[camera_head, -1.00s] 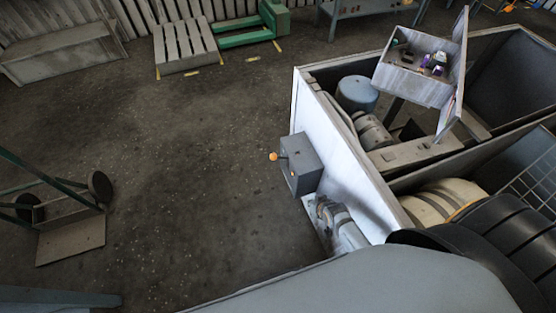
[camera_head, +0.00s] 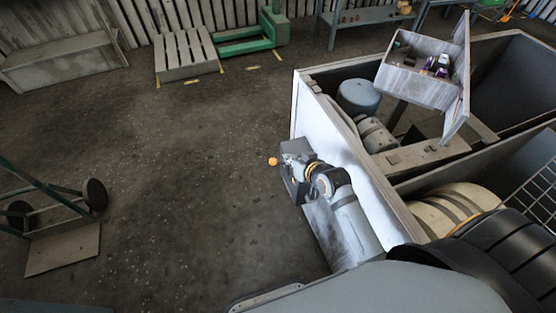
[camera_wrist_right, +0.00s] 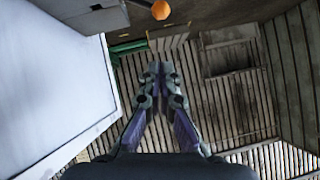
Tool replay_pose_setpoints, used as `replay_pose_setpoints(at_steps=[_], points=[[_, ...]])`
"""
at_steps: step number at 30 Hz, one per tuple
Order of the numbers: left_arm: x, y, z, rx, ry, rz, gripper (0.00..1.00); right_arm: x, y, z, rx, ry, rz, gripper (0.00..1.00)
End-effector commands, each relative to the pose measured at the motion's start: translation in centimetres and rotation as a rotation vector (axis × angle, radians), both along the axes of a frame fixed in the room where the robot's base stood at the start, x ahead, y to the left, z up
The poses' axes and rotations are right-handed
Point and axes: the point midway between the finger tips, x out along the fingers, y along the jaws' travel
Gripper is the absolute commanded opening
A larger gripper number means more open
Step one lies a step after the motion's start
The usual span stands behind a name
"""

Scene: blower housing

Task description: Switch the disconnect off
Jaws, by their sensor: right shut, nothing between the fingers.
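The disconnect is a grey box (camera_head: 290,180) on the white outer side wall of the housing. Its lever ends in an orange knob (camera_head: 273,161), which sticks out to the left of the box. In the right wrist view the knob (camera_wrist_right: 160,10) is at the top edge, beside part of the box (camera_wrist_right: 88,14). My right gripper (camera_head: 289,157) is in front of the box in the head view and hides much of it. Its fingers (camera_wrist_right: 155,70) are shut and empty, with the knob apart from their tips in the wrist view. My left gripper is out of view.
The white housing wall (camera_head: 325,135) runs close beside my right arm. An open control box (camera_head: 415,82) stands above the housing. The floor left of the disconnect is clear as far as a green cart (camera_head: 62,250).

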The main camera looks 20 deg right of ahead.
Motion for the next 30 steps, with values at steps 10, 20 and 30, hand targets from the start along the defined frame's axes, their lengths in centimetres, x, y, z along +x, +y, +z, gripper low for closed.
replay_pose_setpoints(at_steps=[10, 20, 30], points=[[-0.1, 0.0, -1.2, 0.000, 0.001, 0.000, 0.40, 6.1, 1.3, -4.4, 0.001, 0.000, 0.000, 0.00], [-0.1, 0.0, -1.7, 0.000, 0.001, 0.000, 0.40, 6.4, 2.1, -7.8, -0.001, 0.001, -0.001, 0.00], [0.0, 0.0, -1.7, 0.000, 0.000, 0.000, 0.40, 6.4, 2.1, -7.9, -0.001, 0.000, 0.000, 0.00]])
